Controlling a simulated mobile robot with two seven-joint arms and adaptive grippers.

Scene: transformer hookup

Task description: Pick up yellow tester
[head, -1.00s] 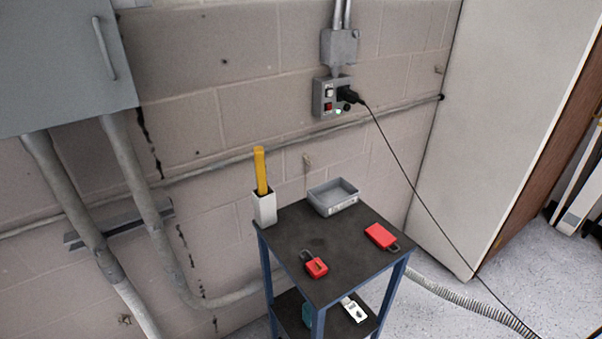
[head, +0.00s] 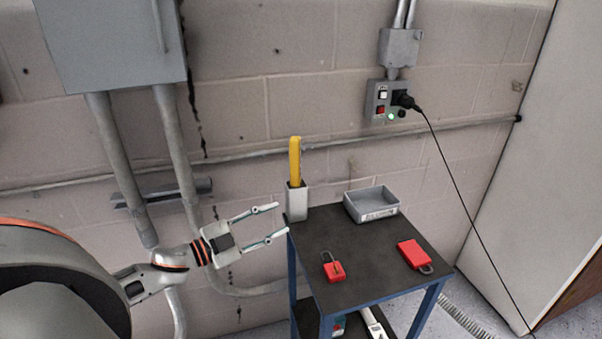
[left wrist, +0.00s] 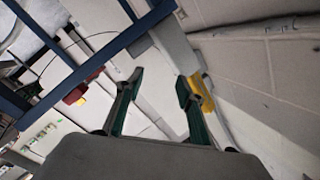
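The yellow tester (head: 295,160) stands upright in a white holder (head: 297,202) at the back left corner of the small dark-topped table (head: 335,238). In the left wrist view the tester (left wrist: 207,92) shows just right of the fingers, partly behind one. My left gripper (head: 277,222) is open and empty, left of the holder and lower than the tester, its fingers pointing toward the table's left edge. In the left wrist view its two fingers (left wrist: 157,80) are spread apart. My right gripper is not in view.
On the table are a grey tray (head: 371,203) and two red padlocks, one near the front (head: 333,270) and one at the right (head: 413,254). A wall box with a plugged cable (head: 388,101) is above. Pipes and a cabinet (head: 110,40) are at the left.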

